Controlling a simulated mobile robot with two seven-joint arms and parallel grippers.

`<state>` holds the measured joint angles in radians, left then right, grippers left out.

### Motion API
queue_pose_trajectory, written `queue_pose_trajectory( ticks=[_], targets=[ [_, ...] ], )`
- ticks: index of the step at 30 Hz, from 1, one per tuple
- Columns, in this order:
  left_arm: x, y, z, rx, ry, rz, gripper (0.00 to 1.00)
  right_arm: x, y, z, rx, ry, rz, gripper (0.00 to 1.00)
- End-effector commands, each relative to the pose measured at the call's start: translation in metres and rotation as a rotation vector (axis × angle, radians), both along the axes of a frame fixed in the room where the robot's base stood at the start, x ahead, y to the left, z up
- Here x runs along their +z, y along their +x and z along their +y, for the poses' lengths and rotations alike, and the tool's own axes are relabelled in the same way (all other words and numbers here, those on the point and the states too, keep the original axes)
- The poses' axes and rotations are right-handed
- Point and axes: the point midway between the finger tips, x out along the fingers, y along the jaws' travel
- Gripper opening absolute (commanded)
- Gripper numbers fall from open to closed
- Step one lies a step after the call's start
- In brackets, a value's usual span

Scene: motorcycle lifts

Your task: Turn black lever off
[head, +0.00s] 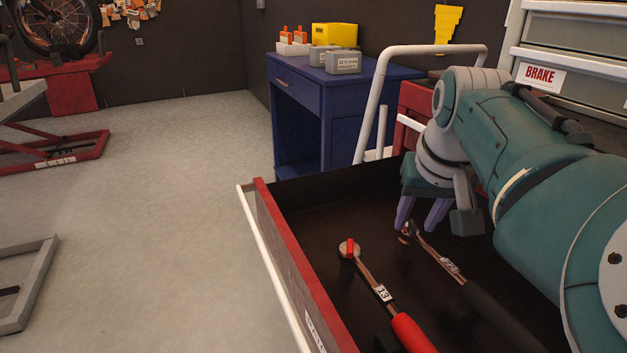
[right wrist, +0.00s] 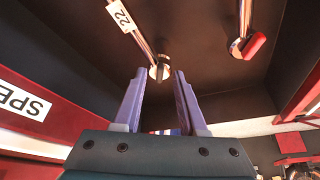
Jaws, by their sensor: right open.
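A wrench with a black handle (head: 500,316) and tag 22 lies in the open drawer (head: 282,262). Its round head (head: 407,232) is at the far end; any small lever on it is too small to make out. My right gripper (head: 417,218) is open, with its purple fingers pointing down at this head. In the right wrist view, the wrench head (right wrist: 159,72) shows in line with the gap between the fingertips (right wrist: 159,78). I cannot tell whether they touch it. My left gripper is not in view.
A second wrench (head: 381,292) with tag 13, a red handle and a red lever lies to the left in the drawer. The drawer's red wall stands at left. A blue cabinet (head: 297,108) and a white rail (head: 372,98) are behind.

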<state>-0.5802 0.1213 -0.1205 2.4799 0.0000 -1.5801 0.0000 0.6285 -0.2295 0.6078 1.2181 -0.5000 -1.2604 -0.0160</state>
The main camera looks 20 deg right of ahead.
Motion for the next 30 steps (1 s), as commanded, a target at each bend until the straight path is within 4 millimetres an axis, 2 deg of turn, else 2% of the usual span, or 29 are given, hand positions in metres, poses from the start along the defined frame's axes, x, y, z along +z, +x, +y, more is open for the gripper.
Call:
queue_pose_trajectory(
  ticks=[2, 11, 21, 30],
  targets=[
    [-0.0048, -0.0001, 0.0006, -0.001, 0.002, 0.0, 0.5, -0.0031, 0.001, -0.0006, 0.0, 0.0, 0.0, 0.41],
    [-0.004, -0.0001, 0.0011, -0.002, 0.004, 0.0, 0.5, -0.002, 0.0011, -0.0006, 0.0, 0.0, 0.0, 0.4],
    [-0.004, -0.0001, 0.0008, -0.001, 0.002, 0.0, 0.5, -0.0023, 0.001, -0.0004, 0.0, 0.0, 0.0, 0.02],
    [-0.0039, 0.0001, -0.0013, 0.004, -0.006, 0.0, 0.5, -0.0024, 0.0009, -0.0003, 0.0, 0.0, 0.0, 0.0]
  ],
)
